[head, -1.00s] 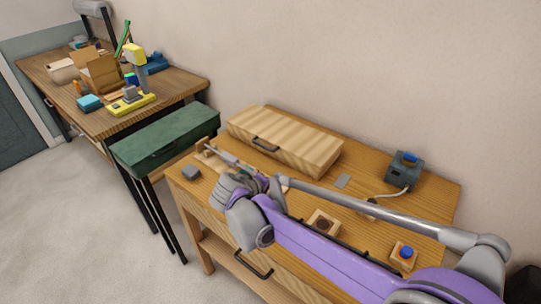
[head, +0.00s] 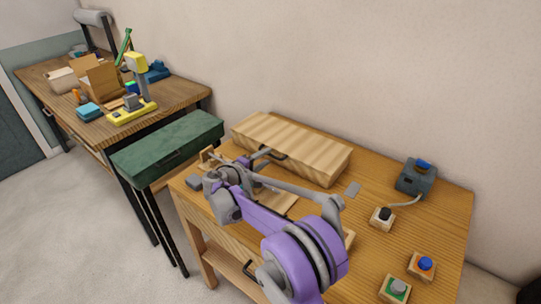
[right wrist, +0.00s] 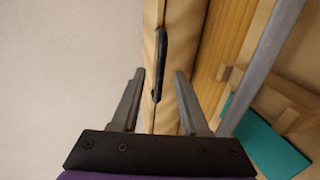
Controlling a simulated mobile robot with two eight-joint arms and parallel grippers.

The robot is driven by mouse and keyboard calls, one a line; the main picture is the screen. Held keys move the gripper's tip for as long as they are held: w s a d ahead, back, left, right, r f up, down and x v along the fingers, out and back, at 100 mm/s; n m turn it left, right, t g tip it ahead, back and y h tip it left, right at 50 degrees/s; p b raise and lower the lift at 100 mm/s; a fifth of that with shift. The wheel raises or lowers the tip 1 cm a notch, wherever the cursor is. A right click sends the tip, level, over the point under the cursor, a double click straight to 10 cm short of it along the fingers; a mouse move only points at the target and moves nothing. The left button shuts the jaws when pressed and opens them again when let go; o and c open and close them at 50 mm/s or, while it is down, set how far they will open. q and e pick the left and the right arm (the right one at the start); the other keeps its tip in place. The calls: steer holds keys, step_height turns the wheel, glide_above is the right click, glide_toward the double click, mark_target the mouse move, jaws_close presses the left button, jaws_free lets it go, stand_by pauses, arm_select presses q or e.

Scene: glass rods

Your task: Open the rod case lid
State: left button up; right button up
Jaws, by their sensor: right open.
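The rod case appears to be the long pale wooden box (head: 310,150) at the back of the wooden table, with its lid down. A black bar handle (head: 276,154) sits on its front side; it also shows in the right wrist view (right wrist: 161,60). My right gripper (head: 262,153) is at the case front, close to the handle. In the right wrist view its two grey fingers (right wrist: 160,82) are apart, one on each side of the handle's line. I cannot tell whether they touch it. My left gripper is not in view.
A green box (head: 165,148) stands left of the table. A wooden holder (head: 208,155) is left of my right gripper. A blue-grey device (head: 416,178) and button blocks, one blue (head: 422,265) and one green (head: 396,288), are on the right.

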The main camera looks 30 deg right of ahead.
mark_target(270, 154)
steer(key=shift+x, duration=1.7)
steer(key=c, duration=0.7)
jaws_close()
steer(key=shift+a+f, duration=0.1)
steer(key=shift+f, duration=0.05)
